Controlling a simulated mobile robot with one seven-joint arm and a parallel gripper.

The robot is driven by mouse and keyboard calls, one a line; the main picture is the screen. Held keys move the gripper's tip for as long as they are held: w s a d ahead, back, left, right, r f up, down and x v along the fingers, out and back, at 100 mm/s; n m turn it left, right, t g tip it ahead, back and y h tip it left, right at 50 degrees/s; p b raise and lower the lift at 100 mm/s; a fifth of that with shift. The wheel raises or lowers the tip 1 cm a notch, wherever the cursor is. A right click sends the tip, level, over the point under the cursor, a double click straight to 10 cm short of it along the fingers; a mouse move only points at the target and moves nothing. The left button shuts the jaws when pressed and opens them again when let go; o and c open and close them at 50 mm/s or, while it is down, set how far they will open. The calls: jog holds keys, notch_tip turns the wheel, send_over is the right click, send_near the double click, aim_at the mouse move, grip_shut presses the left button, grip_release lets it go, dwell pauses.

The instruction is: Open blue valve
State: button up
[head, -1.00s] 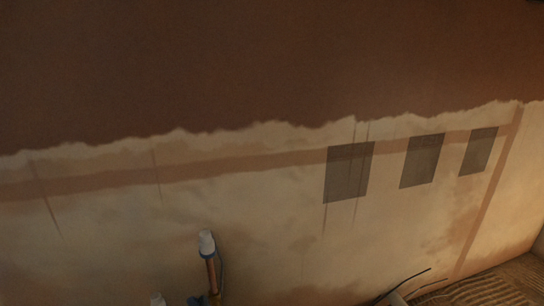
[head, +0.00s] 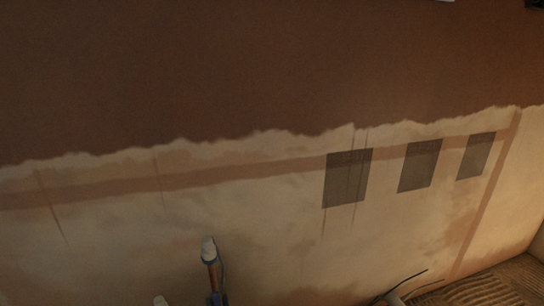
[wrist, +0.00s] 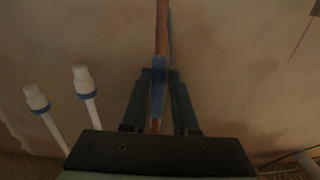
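In the wrist view a copper pipe (wrist: 162,28) runs up the middle, with a long blue piece, apparently the blue valve's handle (wrist: 158,85), lying in line with it. My gripper (wrist: 160,75) has its two dark fingers apart, one on each side of the blue piece. Whether they touch it I cannot tell. In the head view a copper pipe (head: 212,276) with a white cap (head: 208,248) stands at the bottom edge, with a blue part (head: 218,298) at its foot. The rest of the valve is cut off by the frame, and my gripper does not show there.
Two white capped pipes with blue rings (wrist: 82,80) (wrist: 37,98) stand left of my gripper in the wrist view. Behind is a plastered wall (head: 110,240) with several grey patches (head: 347,178). Dark cables (head: 405,286) show at the lower right, beside ribbed flooring (head: 500,285).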

jog(key=o, duration=0.3)
jog(key=v, duration=1.2)
jog(key=shift+r, duration=0.1)
